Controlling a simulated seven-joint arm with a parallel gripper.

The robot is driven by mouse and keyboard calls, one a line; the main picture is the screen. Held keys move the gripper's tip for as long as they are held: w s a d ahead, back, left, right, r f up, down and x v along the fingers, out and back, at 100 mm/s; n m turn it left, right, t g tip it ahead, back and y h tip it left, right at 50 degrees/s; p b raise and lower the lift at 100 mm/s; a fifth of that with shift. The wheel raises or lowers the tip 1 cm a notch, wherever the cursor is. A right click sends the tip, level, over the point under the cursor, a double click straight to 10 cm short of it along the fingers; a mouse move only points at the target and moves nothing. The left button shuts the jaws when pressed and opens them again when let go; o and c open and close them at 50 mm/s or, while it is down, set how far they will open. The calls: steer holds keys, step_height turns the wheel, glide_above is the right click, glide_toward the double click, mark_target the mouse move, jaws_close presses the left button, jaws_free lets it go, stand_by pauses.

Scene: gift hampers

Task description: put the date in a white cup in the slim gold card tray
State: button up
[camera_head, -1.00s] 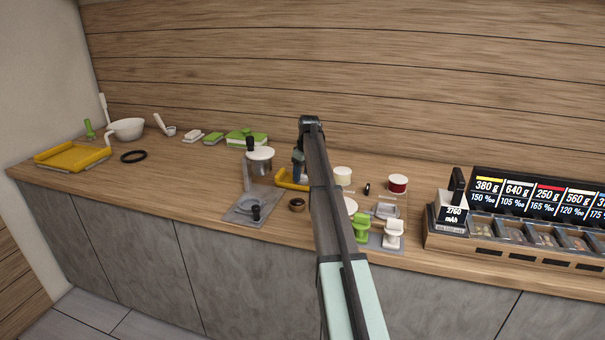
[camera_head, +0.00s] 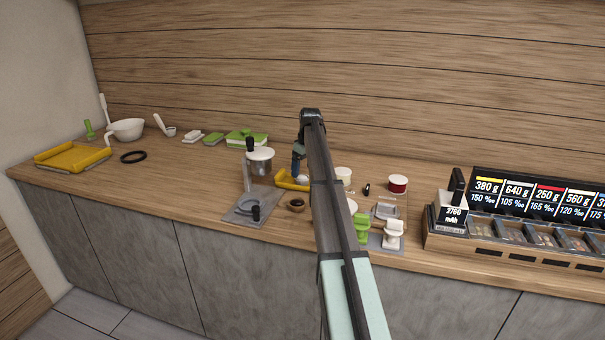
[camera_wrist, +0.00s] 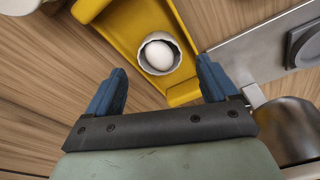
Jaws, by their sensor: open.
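The slim gold card tray (camera_wrist: 138,38) is yellow in the wrist view and lies on the wooden counter. A white cup (camera_wrist: 176,69) stands inside it with a pale, smooth, egg-shaped piece (camera_wrist: 159,55) in it; no dark date colour shows. My gripper (camera_wrist: 161,68) is open, with one blue finger on each side of the cup, apart from it and holding nothing. In the head view my gripper (camera_head: 298,164) is above the tray (camera_head: 285,180), which my arm partly hides.
A grey plate with a round dark part (camera_wrist: 307,45) lies right of the tray. A metal pot (camera_head: 260,160) stands left of my gripper.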

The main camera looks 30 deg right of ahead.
mark_target(306, 179)
step_height(306, 179, up, 9)
steer(key=s, duration=0.1)
steer(key=shift+s+d, duration=0.15)
steer(key=shift+d, duration=0.1)
stand_by(0.4)
